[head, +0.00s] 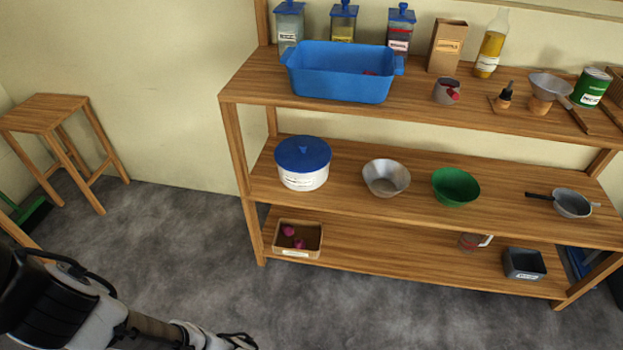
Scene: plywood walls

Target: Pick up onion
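Two purple-red items that look like onions, one (289,230) behind the other (299,244), lie in a small tan box (312,254) with a white label. The box stands at the left end of the bottom shelf (390,257). My gripper (240,342) is at the bottom edge of the head view, low over the floor and in front of the shelf unit, apart from the box. It is partly cut off and small, so I cannot tell if its fingers are open.
The middle shelf above the box holds a white pot with a blue lid (303,165), a metal bowl (386,178), a green bowl (455,187) and a pan (572,203). A blue tub (342,85) stands on top. A stool (45,115) is at left. The grey floor in front is clear.

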